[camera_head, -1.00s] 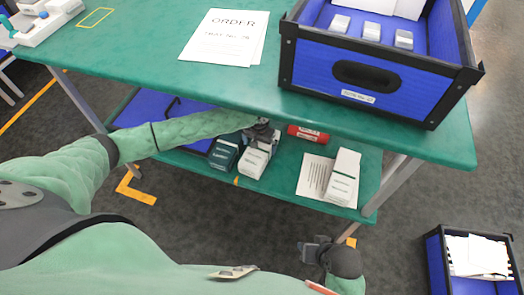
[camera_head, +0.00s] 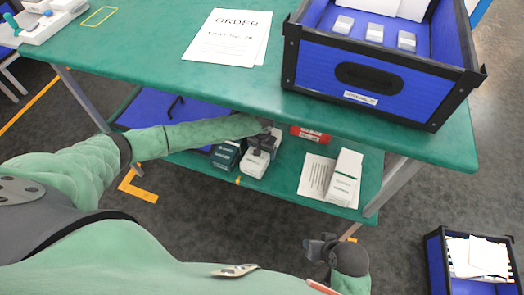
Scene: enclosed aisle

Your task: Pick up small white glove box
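A small white box (camera_head: 253,166) stands on the lower green shelf (camera_head: 285,185), between a dark teal box (camera_head: 226,155) and open shelf space. My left gripper (camera_head: 261,145) is at the top of this white box. Its fingers overlap the box's upper part, and whether they are closed on it is too small to tell. A taller white box (camera_head: 344,178) with green print stands farther right on the same shelf. My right gripper (camera_head: 313,248) hangs in front of the table, away from the boxes; its finger opening is not clear.
The green tabletop (camera_head: 150,60) overhangs the shelf closely above my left arm. A blue crate (camera_head: 310,66) and order sheets (camera_head: 227,36) are on top. A red item (camera_head: 310,134) and a paper sheet (camera_head: 315,178) lie on the shelf. Another crate (camera_head: 438,265) stands at lower right.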

